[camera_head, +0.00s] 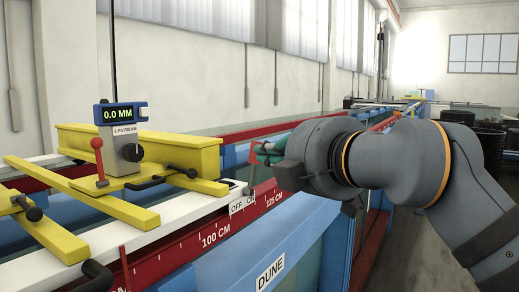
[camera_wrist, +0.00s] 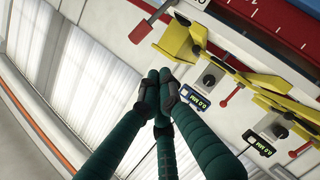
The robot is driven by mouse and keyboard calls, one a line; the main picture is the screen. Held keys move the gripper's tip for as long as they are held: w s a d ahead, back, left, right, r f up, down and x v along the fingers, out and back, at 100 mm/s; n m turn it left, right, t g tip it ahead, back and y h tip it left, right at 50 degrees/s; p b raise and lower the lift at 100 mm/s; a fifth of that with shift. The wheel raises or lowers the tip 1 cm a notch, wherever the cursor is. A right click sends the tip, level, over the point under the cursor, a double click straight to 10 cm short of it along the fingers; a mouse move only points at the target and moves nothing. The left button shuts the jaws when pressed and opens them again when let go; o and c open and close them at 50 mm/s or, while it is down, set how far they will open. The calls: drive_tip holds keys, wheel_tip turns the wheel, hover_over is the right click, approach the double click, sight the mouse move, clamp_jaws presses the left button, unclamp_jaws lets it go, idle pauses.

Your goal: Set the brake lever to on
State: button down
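The brake lever (camera_head: 252,170) has a red grip on a grey shaft and stands by the white OFF/ON label (camera_head: 237,208) on the flume's near rail. Its top leans slightly right, toward the ON side; its exact setting is hard to tell. In the wrist view a red-gripped lever (camera_wrist: 141,31), likely the same one, lies beyond my fingertips. My gripper (camera_head: 262,150) is beside the lever's top, just right of it or behind it; contact cannot be told. Its dark green fingers meet at their tips (camera_wrist: 161,86) with nothing seen between them.
A yellow carriage (camera_head: 180,150) with an upstream gauge (camera_head: 121,114) reading 0.0 MM stands left of the lever. Its own red-knobbed lever (camera_head: 98,160) is separate. A red scale rail (camera_head: 215,238) runs along the near side. The wall is beyond the flume.

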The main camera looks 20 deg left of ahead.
sight(253, 168)
drive_tip(key=w+a+f+p, duration=0.2)
drive_tip(key=w+a+p, duration=0.3)
drive_tip(key=w, duration=0.5)
drive_tip(key=shift+w+m, duration=0.25)
drive_tip(key=shift+m, duration=0.05)
